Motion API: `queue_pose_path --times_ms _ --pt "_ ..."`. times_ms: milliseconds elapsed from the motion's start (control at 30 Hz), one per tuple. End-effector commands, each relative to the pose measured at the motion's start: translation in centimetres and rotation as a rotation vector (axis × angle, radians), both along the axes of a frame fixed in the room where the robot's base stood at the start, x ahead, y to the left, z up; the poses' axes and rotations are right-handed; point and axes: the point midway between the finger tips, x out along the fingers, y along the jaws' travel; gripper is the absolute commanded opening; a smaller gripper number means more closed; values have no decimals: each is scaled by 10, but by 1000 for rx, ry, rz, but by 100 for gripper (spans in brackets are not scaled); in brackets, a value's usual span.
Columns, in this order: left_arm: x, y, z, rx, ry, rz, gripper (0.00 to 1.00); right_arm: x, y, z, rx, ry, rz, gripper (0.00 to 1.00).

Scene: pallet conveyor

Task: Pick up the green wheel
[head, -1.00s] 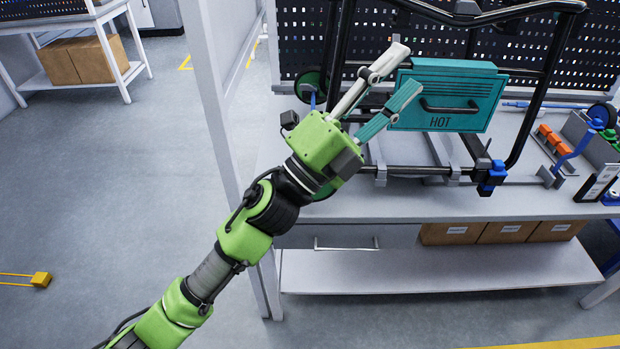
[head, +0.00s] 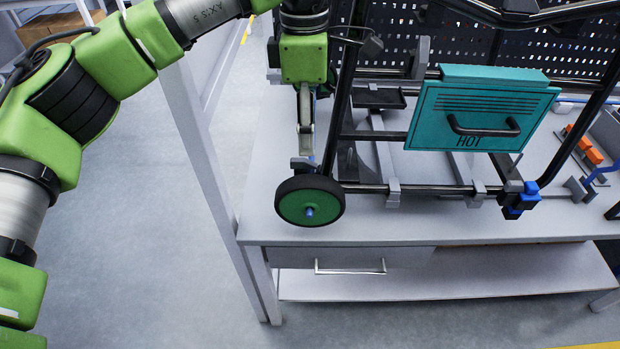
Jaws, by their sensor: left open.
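The green wheel (head: 309,200) has a black tyre, a green hub and a blue axle end. It stands upright at the near left corner of the black tubular cart frame (head: 420,188), above the bench's front edge. My left gripper (head: 304,160) points down from above, with its open fingers just above and behind the wheel's top. The wheel's rim hides part of the fingertips, and I cannot tell whether they touch it. My right gripper is not in view.
A teal box marked HOT (head: 482,112) hangs on the frame to the right. Blue clamps (head: 520,200) sit at the frame's right corner. Orange parts (head: 590,150) lie at the far right. The grey bench (head: 400,225) has bare room along its front.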

Motion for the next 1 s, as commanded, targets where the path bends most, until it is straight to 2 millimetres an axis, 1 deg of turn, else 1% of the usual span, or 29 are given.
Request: queue_pose_path --times_ms 67,133,167,300,400,433,500,567,633,700,800,867,900,1000 --pt "1 5 -2 20 -4 2 44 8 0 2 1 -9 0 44" --pt "1 5 -12 22 -3 3 44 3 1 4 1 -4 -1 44" --pt "0 5 -17 21 -2 2 44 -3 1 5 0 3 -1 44" --pt "-1 4 -46 19 0 1 44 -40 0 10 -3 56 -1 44" --pt "-1 4 -63 19 -1 2 44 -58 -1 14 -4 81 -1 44" --pt "-1 4 -68 17 -1 2 44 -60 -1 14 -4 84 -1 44" --pt "-1 4 -75 17 -3 2 44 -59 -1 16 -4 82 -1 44" --pt "-1 3 -80 17 -4 2 44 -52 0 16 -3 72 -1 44" --pt "-1 3 -83 16 -3 1 44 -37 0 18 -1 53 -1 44" --pt "-2 1 -88 17 -1 1 44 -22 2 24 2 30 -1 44" --pt "-3 -3 -101 16 1 1 44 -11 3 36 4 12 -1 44" --pt "-3 -5 -110 17 0 0 44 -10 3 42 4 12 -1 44" --pt "-3 -5 -117 17 0 2 44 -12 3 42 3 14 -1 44" --pt "-2 -5 -129 15 -2 2 44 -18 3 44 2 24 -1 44"
